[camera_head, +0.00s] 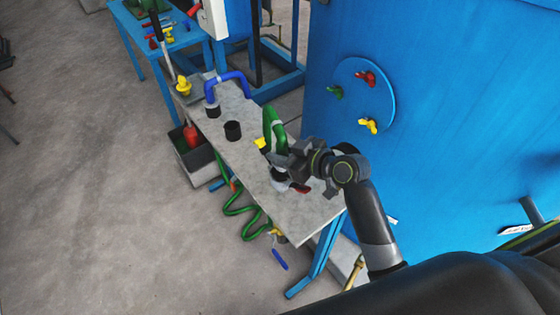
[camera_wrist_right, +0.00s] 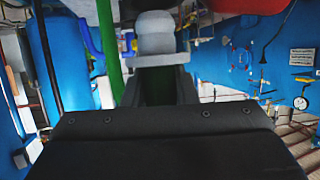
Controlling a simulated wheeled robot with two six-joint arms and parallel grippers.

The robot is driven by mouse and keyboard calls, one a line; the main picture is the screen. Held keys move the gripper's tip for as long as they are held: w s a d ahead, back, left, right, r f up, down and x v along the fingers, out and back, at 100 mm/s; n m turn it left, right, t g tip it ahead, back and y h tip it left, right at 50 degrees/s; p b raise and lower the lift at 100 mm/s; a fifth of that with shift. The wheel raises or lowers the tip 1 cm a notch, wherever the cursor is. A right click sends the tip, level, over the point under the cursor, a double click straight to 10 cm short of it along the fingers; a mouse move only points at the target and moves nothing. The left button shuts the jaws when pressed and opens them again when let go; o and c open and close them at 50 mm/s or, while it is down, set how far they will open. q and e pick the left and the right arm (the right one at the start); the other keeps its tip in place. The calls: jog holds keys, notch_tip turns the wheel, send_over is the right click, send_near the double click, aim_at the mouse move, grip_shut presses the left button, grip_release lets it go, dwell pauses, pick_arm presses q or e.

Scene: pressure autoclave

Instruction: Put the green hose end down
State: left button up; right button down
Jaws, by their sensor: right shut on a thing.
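The green hose (camera_head: 273,123) rises in an arch above the grey worktop (camera_head: 222,145), just beyond my right gripper (camera_head: 284,162). Its end runs down to the jaws, which are shut on it; the grip itself is mostly hidden by the gripper. In the right wrist view the green hose (camera_wrist_right: 108,45) stands left of a pale grey rounded piece (camera_wrist_right: 155,40) beyond the gripper. A yellow part (camera_head: 261,143) shows beside the hose. A pale cylindrical part (camera_head: 280,181) and a red part (camera_head: 302,188) show under the gripper. My left gripper is out of view.
A black cup-like fitting (camera_head: 233,131) and a blue hose arch (camera_head: 228,78) stand farther along the worktop. A coiled green hose (camera_head: 240,205) hangs at its left edge. A big blue vessel (camera_head: 440,130) with coloured knobs rises on the right. The worktop's near end is clear.

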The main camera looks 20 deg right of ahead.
notch_tip(320, 180, down, 4)
jog(key=shift+w+a+r, duration=0.1)
jog(key=shift+r, duration=0.15)
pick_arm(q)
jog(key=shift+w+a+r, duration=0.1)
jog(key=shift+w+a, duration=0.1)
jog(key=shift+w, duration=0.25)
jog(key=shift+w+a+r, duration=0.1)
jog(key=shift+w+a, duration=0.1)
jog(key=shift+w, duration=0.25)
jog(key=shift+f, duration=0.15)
pick_arm(e)
jog(key=shift+f, duration=0.15)
jog(key=shift+f+b, duration=0.3)
jog(key=c, duration=1.2)
grip_release()
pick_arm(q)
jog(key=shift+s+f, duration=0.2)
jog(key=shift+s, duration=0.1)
pick_arm(e)
jog(key=shift+o, duration=0.2)
jog(key=shift+r, duration=0.1)
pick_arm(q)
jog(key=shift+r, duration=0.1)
pick_arm(e)
jog(key=shift+r, duration=0.1)
